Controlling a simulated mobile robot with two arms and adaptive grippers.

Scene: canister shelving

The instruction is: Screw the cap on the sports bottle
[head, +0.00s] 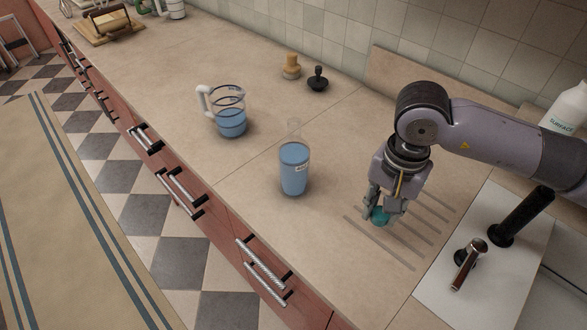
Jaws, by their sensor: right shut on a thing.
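The sports bottle (294,171) stands upright on the counter near the middle of the head view. It is clear, holds blue liquid, and has a small label; its narrow top is open. My right gripper (380,214) points down to the right of the bottle, low over the grooved part of the counter. It is shut on a small teal cap (379,216), which the fingers partly hide. The cap is apart from the bottle. My left gripper is not in view.
A measuring jug (230,113) with blue liquid stands behind and left of the bottle. A sink area with a black tap (521,216) is at right. Counter between bottle and gripper is clear.

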